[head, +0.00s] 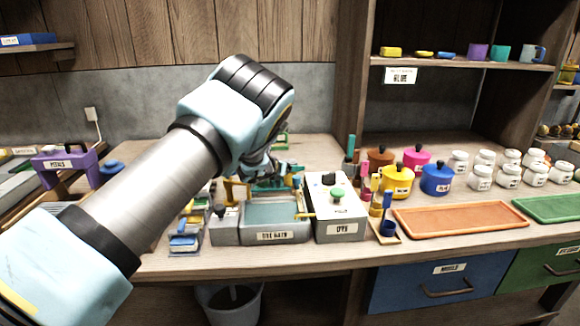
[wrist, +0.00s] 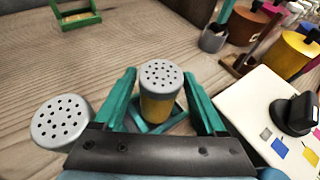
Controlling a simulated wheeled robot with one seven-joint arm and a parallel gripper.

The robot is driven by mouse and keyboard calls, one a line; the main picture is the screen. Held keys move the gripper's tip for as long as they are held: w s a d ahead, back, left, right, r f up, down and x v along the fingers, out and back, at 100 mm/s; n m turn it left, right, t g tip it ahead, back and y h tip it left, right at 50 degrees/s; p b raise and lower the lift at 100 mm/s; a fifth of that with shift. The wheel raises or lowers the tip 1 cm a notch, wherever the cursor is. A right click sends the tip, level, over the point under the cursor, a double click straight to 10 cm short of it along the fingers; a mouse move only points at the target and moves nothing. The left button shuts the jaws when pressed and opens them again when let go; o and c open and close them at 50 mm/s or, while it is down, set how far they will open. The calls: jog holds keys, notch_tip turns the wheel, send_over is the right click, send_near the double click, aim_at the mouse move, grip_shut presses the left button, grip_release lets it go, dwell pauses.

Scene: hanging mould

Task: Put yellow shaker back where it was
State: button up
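The yellow shaker (wrist: 160,106), with a grey perforated lid, stands between the two teal fingers of my gripper (wrist: 160,76) in the wrist view. A gap shows on each side of it, so the gripper looks open around it. A teal square frame (wrist: 146,126) lies around or just behind its base; I cannot tell whether the shaker stands inside it. A second shaker (wrist: 60,122) shows mainly its grey lid, left of the gripper.
A green frame (wrist: 75,14) sits farther back on bare wood. The grey tray (head: 273,222) is in front. Coloured pots (head: 396,184) and several white jars stand farther right.

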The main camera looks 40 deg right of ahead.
jog(key=shift+o, duration=0.8)
jog(key=b+v, duration=0.3)
jog(key=v, duration=0.9)
